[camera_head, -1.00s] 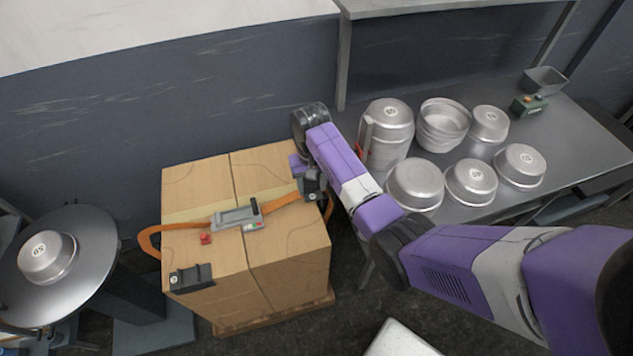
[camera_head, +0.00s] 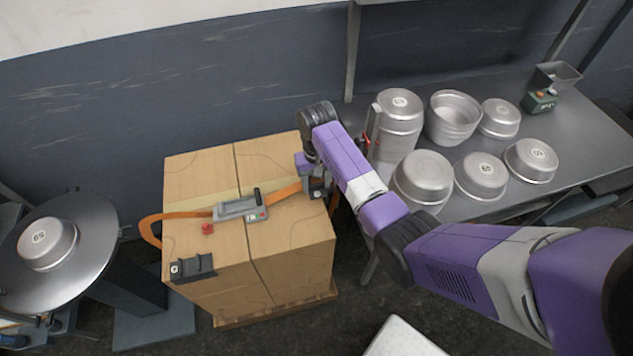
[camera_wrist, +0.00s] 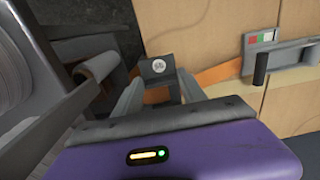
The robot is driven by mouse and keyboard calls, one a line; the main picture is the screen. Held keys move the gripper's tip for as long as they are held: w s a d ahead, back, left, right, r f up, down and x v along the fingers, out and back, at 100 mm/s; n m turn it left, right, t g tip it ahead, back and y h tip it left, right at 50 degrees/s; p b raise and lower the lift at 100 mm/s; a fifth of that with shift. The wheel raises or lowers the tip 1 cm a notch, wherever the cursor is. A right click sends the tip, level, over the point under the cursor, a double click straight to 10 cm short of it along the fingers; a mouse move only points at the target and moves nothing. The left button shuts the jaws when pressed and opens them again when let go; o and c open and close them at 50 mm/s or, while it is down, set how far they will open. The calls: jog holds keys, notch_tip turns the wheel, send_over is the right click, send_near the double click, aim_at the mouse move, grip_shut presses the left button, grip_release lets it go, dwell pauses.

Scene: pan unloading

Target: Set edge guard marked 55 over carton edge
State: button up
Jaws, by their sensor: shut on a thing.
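The carton (camera_head: 290,235) stands on a pallet, with an orange strap (camera_head: 285,191) across its top. My gripper (camera_head: 318,192) is at the carton's upper right edge, by the strap. In the wrist view my gripper (camera_wrist: 158,85) is shut on a dark edge guard (camera_wrist: 147,68) with a round white label; its number is too small to read surely. The guard is close to the carton edge and strap; whether it is seated I cannot tell. Another dark guard (camera_head: 192,268) with a white label sits on the carton's front left edge.
A grey strap tensioner (camera_head: 240,209) and a small red piece (camera_head: 207,229) are on the carton top. A round stand (camera_head: 95,262) with a pan (camera_head: 47,244) is at left. Several metal pans (camera_head: 452,118) stand on the bench at right.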

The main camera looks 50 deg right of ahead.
jog(key=shift+f+b, duration=2.05)
jog(key=shift+f, duration=0.6)
jog(key=o, duration=1.5)
jog(key=shift+r, duration=0.1)
